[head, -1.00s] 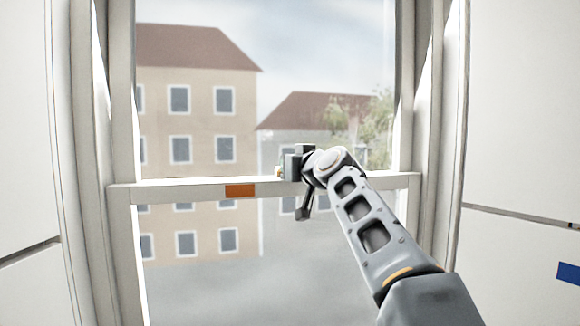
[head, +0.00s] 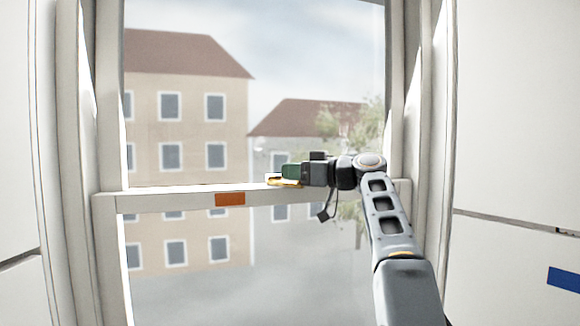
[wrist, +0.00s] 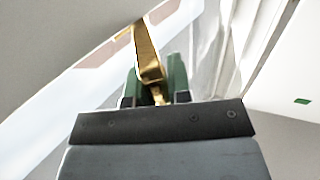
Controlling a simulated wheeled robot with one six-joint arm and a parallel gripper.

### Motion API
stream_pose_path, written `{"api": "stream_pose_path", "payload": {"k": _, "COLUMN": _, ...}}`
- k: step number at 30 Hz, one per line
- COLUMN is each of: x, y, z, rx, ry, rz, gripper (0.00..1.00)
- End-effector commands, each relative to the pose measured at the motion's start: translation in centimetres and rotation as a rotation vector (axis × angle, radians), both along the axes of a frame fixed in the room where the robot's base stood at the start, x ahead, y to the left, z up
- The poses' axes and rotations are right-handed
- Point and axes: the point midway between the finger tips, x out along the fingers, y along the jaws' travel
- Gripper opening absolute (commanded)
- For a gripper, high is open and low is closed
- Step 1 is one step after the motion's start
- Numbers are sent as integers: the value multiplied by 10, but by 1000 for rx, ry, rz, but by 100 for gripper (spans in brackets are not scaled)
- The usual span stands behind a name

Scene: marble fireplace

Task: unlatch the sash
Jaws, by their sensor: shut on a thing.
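The sash window's white meeting rail (head: 170,201) runs across the head view. A brass latch (head: 284,182) sits on top of the rail, right of the orange patch. My gripper (head: 290,171) comes from the right, at the height of the rail, with its green fingertips at the latch. In the wrist view the brass latch lever (wrist: 149,62) lies between the two green fingers of my gripper (wrist: 157,84), which are shut on it. The lever's far end reaches to the rail (wrist: 65,100). The head view hides part of the latch behind the gripper.
An orange patch (head: 230,199) is on the rail's front. White window frame sides (head: 112,120) and wall panels (head: 510,110) stand left and right. A blue patch (head: 564,279) is on the right wall. Buildings show beyond the glass.

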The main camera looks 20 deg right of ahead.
Motion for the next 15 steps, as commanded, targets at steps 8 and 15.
{"api": "stream_pose_path", "payload": {"k": 8, "x": 0, "y": -2, "z": 1, "rx": 0, "ry": 0, "rz": 46, "gripper": 0}}
{"api": "stream_pose_path", "payload": {"k": 15, "x": 0, "y": -3, "z": 0, "rx": 0, "ry": 0, "rz": 50, "gripper": 0}}
